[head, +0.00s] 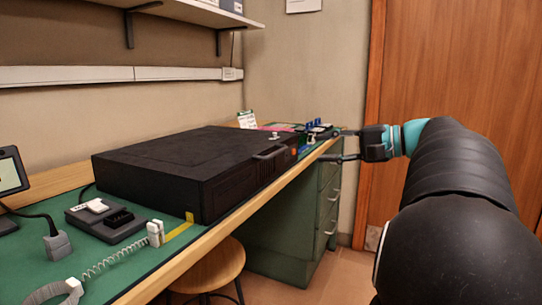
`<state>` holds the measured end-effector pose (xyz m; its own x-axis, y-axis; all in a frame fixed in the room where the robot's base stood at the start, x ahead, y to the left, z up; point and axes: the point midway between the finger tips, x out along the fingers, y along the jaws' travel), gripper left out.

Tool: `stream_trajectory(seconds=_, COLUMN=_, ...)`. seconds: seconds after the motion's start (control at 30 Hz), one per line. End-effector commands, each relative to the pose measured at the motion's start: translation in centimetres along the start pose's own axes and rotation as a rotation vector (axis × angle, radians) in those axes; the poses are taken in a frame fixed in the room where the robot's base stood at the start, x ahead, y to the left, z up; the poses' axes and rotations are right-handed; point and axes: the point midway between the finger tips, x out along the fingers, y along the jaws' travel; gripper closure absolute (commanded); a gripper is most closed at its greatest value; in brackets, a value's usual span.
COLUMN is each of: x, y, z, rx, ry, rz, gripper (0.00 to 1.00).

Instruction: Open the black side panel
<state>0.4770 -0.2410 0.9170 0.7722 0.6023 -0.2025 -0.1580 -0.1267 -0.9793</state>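A flat black case (180,165) lies on the green-topped workbench. The black side panel (262,170) is its face toward the bench's front edge, and it looks closed. A dark bar handle (270,153) sits near the panel's top at the right. My gripper (338,146) comes in from the right with its fingers pointing left. Its two dark fingers are spread apart with nothing visible between them. It is to the right of the case and apart from the handle.
A wooden stool (212,268) stands under the bench. A dark tray (107,219), a coiled cord (115,260) and a screen (12,172) are at the left. Small parts (312,128) lie beyond the case. Green drawers (328,195) are below; a wooden door (450,75) is behind my arm.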

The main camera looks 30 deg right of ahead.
Motion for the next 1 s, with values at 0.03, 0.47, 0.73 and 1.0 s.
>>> stream_trajectory(seconds=0.03, x=0.8, y=0.0, z=0.1, rx=-0.001, ry=-0.003, rz=0.001, gripper=0.65)
stream_trajectory(seconds=0.47, x=8.7, y=0.1, z=0.2, rx=0.001, ry=-0.005, rz=0.003, gripper=0.65)
stream_trajectory(seconds=0.73, x=12.0, y=0.1, z=0.1, rx=0.001, ry=-0.001, rz=0.003, gripper=0.65)
stream_trajectory(seconds=1.0, x=12.7, y=0.1, z=0.1, rx=0.001, ry=0.0, rz=0.003, gripper=0.65)
